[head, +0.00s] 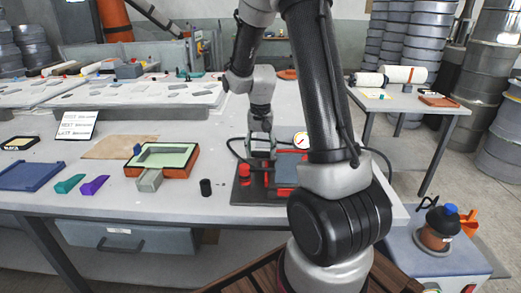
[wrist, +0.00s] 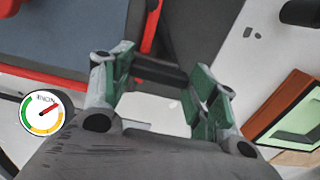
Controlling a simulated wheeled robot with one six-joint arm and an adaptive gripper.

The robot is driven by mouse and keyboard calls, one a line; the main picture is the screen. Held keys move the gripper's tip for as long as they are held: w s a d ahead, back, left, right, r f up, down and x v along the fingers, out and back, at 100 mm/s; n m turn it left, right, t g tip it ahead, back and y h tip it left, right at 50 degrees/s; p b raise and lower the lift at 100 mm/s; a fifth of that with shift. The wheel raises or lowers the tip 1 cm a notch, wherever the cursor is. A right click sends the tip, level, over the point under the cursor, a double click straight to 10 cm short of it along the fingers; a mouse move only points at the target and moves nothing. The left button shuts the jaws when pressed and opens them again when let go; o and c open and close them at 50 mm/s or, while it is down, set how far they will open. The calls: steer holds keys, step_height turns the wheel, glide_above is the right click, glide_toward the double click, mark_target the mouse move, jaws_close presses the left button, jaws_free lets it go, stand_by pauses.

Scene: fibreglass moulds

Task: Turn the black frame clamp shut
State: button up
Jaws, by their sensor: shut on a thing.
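My gripper (head: 260,152) is low over the left side of the red frame with a grey-blue panel (head: 287,172). In the wrist view its green-padded fingers (wrist: 162,76) stand on either side of a short black bar, the black frame clamp (wrist: 160,70), and are shut on it. The clamp lies beside the red frame edge (wrist: 150,28). In the head view the clamp is hidden by my gripper, so its exact angle to the frame is hard to tell.
A round gauge (head: 300,140) stands behind the frame. A red knob (head: 243,170) and a black cylinder (head: 206,187) are to the left. A green mould in an orange-brown frame (head: 193,164) lies farther left. Bare tabletop (head: 120,212) shows at the front left.

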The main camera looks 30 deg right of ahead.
steer(key=o, duration=1)
step_height(320, 180, up, 12)
stand_by(0.6)
